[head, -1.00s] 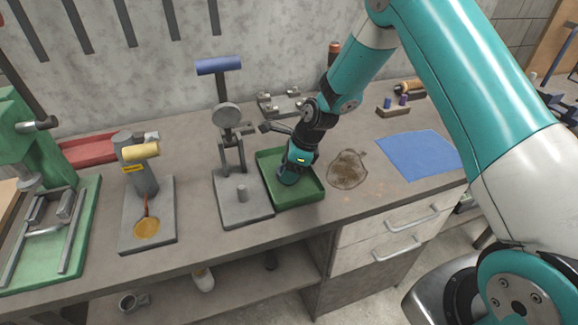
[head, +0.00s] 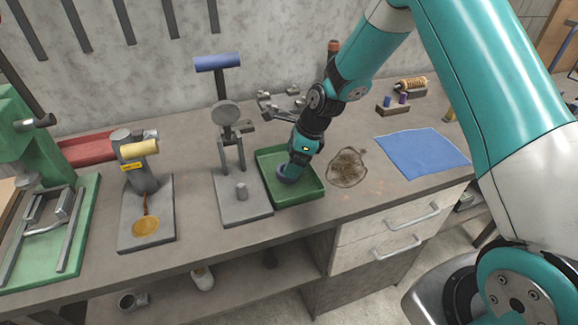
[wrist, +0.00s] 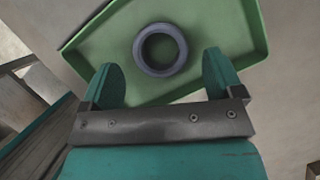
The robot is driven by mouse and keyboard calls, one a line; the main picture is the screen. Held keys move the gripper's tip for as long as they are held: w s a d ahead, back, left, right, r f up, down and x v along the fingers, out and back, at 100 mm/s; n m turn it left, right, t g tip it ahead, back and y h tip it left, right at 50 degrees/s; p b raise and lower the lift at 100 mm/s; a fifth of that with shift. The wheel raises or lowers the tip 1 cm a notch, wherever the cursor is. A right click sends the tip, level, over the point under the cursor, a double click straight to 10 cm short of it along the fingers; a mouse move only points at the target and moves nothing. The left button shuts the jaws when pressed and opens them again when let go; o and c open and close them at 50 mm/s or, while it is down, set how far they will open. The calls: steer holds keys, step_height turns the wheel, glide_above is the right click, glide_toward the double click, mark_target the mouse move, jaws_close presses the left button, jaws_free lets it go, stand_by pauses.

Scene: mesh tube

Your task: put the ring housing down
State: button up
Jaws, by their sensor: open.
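The ring housing (wrist: 160,50) is a grey-blue ring lying flat in the green tray. It also shows in the head view (head: 288,174), partly hidden by my gripper. The green tray (head: 298,202) stands on the bench right of a grey press; its floor also shows in the wrist view (wrist: 215,32). My gripper (wrist: 160,82) is open, with its two teal fingers apart and nothing between them. In the head view my gripper (head: 297,165) is over the tray, just above and beside the ring.
A grey press with a blue handle (head: 218,62) stands close left of the tray. A metal fixture (head: 282,102) stands behind. The front strip of bench is clear.

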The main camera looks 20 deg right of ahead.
steer(key=v, duration=0.8)
steer(key=s+a+r+n, duration=0.4)
steer(key=s+r+n, duration=0.2)
steer(key=r+n, duration=0.1)
steer(key=s+a+r+n, duration=0.1)
steer(key=s+r+n, duration=0.1)
steer(key=s+n, duration=0.5)
steer(key=s+a+r+n+g, duration=0.1)
steer(key=s+a+r+n, duration=0.1)
steer(key=s+n, duration=0.6)
steer(key=s+a+r+n, duration=0.1)
steer(key=s+r+n, duration=0.2)
steer(key=s+n, duration=0.4)
steer(key=shift+s+a+n+g+b, duration=0.35)
steer(key=shift+s+n+g+b, duration=0.05)
steer(key=shift+s, duration=0.25)
